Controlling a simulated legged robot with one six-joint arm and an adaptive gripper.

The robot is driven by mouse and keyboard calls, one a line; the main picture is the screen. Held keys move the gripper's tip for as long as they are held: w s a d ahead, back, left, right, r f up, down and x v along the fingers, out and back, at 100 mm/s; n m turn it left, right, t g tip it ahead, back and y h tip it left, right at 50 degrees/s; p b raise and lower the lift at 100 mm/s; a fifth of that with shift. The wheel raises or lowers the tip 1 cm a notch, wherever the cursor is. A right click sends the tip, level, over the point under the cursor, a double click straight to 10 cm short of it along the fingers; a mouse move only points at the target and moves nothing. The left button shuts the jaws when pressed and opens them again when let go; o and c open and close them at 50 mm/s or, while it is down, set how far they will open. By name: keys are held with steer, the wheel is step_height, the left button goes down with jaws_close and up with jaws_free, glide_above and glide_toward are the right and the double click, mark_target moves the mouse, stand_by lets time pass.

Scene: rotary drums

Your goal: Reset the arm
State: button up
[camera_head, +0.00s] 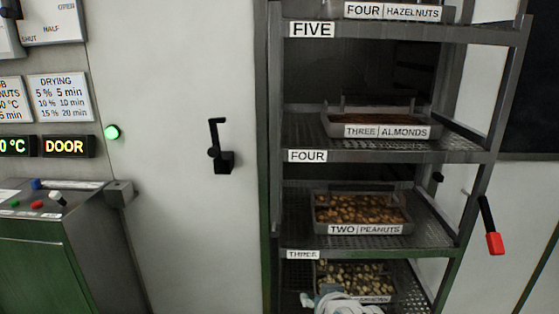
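A pale grey and white part, which looks like my arm's end with my gripper (345,303), shows at the bottom edge, right of centre. It is cut off by the frame, and its fingers cannot be made out. It appears in front of the lowest visible tray (362,276), whose label it partly covers. I cannot tell whether the gripper is open or shut, or whether it touches the tray or rack.
A metal rack (465,156) holds labelled trays of almonds (385,122) and peanuts (360,215). A red-tipped lever (494,243) is at its right. A white door with a black handle (219,148) and a green control console (50,265) stand left.

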steer(key=s+d+r+g+h, duration=0.1)
steer(key=s+d+r+g, duration=0.1)
steer(key=s, duration=0.6)
steer(key=s+d+r+m+g+h, duration=0.1)
steer(key=s+d+r+g, duration=0.1)
steer(key=s+d, duration=0.3)
steer(key=s+g, duration=0.1)
steer(key=s, duration=0.3)
steer(key=shift+r, duration=0.4)
steer(key=shift+d, duration=0.1)
stand_by(0.7)
